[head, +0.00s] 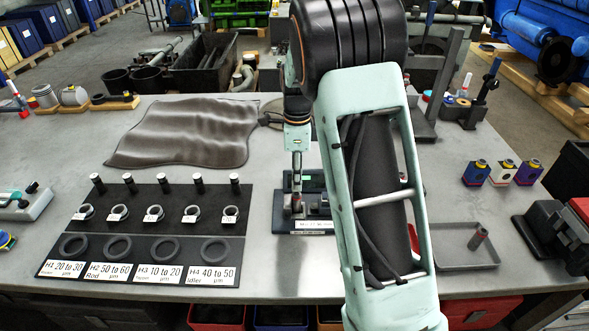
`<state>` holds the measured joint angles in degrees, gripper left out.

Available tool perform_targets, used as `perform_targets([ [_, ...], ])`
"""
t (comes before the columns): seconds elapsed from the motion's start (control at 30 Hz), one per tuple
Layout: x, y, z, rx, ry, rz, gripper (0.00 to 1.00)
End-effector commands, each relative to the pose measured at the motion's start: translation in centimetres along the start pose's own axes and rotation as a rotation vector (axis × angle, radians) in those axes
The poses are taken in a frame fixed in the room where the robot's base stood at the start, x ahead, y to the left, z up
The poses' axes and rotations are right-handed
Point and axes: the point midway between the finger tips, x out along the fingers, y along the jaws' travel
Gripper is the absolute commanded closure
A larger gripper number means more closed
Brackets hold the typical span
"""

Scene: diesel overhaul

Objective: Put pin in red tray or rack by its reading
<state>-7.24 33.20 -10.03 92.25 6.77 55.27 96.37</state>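My gripper (297,177) points down over a small dark gauge stand (311,226) at mid-table. A small brownish cylinder (297,203), perhaps the pin, stands upright on the stand just below the fingertips. I cannot tell whether they touch it or are open. The black rack (137,189) at left has several upright dark pins and rings with small number labels. Its front strip (140,250) has round black recesses marked H1 20 to 30, H2 50 to 60, H3 10 to 20 and H4 40 to 50. A grey tray (480,262) at right holds a red-tipped cylinder (478,238).
My arm hides the table centre-right and part of the grey tray. A wrinkled dark mat (185,133) lies behind the rack. Several small coloured blocks (503,173) and a black vise-like device (565,230) are at right. Red bins (219,316) sit below the front edge.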

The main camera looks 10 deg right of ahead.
Motion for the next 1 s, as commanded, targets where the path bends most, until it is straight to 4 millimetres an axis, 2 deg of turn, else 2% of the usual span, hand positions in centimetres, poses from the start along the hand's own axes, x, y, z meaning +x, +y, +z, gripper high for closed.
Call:
perform_targets([
  [0.6,7.2,0.0,0.0,-0.003,0.001,-0.002,0.64],
  [0.77,8.0,-0.1,0.0,-0.003,0.002,-0.003,0.64],
  [1.0,8.1,-0.1,0.0,-0.003,0.001,-0.003,0.64],
])
